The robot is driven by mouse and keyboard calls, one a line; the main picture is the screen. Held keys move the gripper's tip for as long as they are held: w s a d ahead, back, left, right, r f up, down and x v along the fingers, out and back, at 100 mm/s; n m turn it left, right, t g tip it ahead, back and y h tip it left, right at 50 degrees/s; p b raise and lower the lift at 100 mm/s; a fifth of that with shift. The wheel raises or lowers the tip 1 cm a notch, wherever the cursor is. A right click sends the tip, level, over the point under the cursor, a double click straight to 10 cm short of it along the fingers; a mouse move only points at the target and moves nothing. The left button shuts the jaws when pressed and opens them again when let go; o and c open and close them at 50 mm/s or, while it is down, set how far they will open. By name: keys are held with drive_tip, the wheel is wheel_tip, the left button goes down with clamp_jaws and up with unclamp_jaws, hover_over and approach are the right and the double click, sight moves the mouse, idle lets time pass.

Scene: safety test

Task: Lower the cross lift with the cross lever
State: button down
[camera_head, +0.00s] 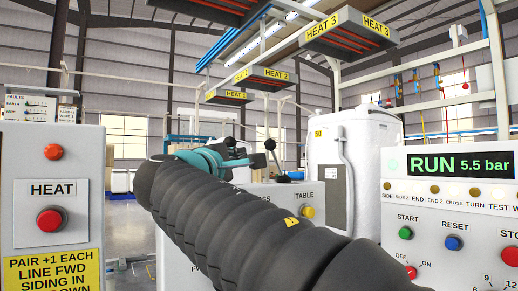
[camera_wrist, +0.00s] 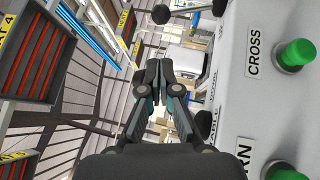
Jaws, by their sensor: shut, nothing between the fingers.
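My gripper (camera_wrist: 160,75) is shut and empty in the middle of the wrist view. In the head view, my gripper (camera_head: 248,158) shows beyond my dark arm, above a light grey control panel (camera_head: 275,201). A lever with a black ball knob (camera_head: 270,145) stands on that panel. A black ball knob on a rod (camera_wrist: 161,14) shows at the top of the wrist view, apart from the fingertips. Another dark knob (camera_wrist: 205,122) is partly hidden beside my gripper. A CROSS label (camera_wrist: 254,52) sits by a green button (camera_wrist: 297,55). Which lever is the cross lever, and the lift itself, I cannot tell.
A HEAT panel with a red button (camera_head: 51,219) stands at the left. A console with a green RUN 5.5 bar display (camera_head: 447,164) stands at the right. A white tank (camera_head: 357,145) is behind. Heaters (camera_head: 351,32) hang overhead.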

sight(276, 158)
drive_tip(key=p+x, duration=0.1)
drive_tip(key=x, duration=0.4)
drive_tip(key=p+x, duration=0.1)
drive_tip(key=x, duration=0.4)
drive_tip(key=shift+w+d, duration=0.1)
drive_tip(key=shift+d, duration=0.2)
